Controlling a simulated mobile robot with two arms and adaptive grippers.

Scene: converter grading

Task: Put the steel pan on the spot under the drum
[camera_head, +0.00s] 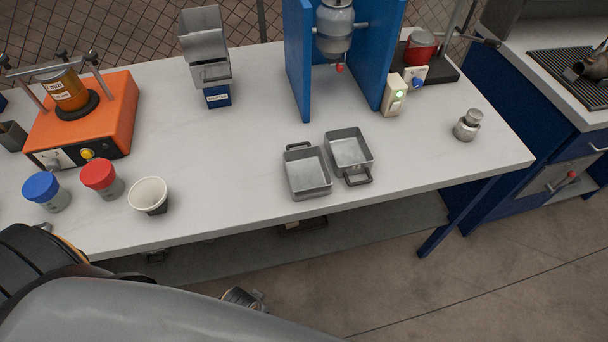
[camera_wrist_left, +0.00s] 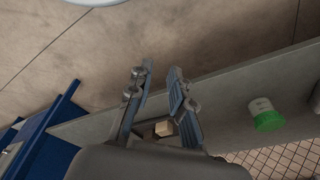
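Two rectangular steel pans, a left one (camera_head: 307,174) and a right one (camera_head: 349,151), sit side by side near the table's front edge. The left pan's handle is at its far end and the right pan's at its near end. Both look empty. The grey drum (camera_head: 335,32) hangs between two blue side panels behind them; the table spot (camera_head: 343,92) below it looks bare. My left gripper (camera_wrist_left: 161,70) is open in the left wrist view, with nothing held between its fingers. In the head view its arm is low, in front of the table. My right gripper is not in view.
A switch box (camera_head: 395,95) stands by the right blue panel. A metal weight (camera_head: 467,125) is at the right. The left holds an orange shaker (camera_head: 85,120), two lidded jars (camera_head: 100,178) and a white cup (camera_head: 148,194). A green-lidded jar (camera_wrist_left: 266,115) stands on the lower shelf.

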